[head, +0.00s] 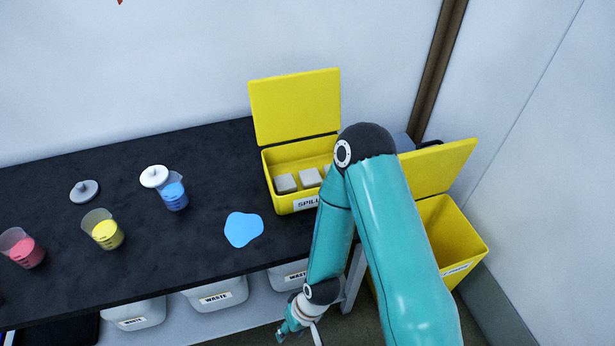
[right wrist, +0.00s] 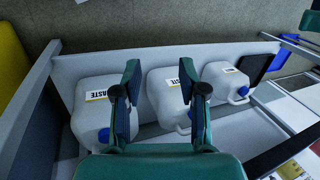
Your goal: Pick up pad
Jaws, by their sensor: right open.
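Several pale grey pads sit in the open yellow spill box on the black bench; one pad (head: 286,183) is at the left and another pad (head: 310,177) is beside it. A further pad is partly hidden behind my right arm. The spill box (head: 281,205) has its lid raised at the back. My right gripper (head: 292,328) hangs low in front of the bench, well below and apart from the pads. In the right wrist view my right gripper (right wrist: 158,82) is open and empty, facing white waste containers. My left gripper is not in view.
A blue spill (head: 243,229) lies on the bench left of the box. Beakers with red, yellow (head: 106,233) and blue liquid stand further left. Waste containers (head: 219,294) sit under the bench. An open yellow bin (head: 455,229) stands at the right.

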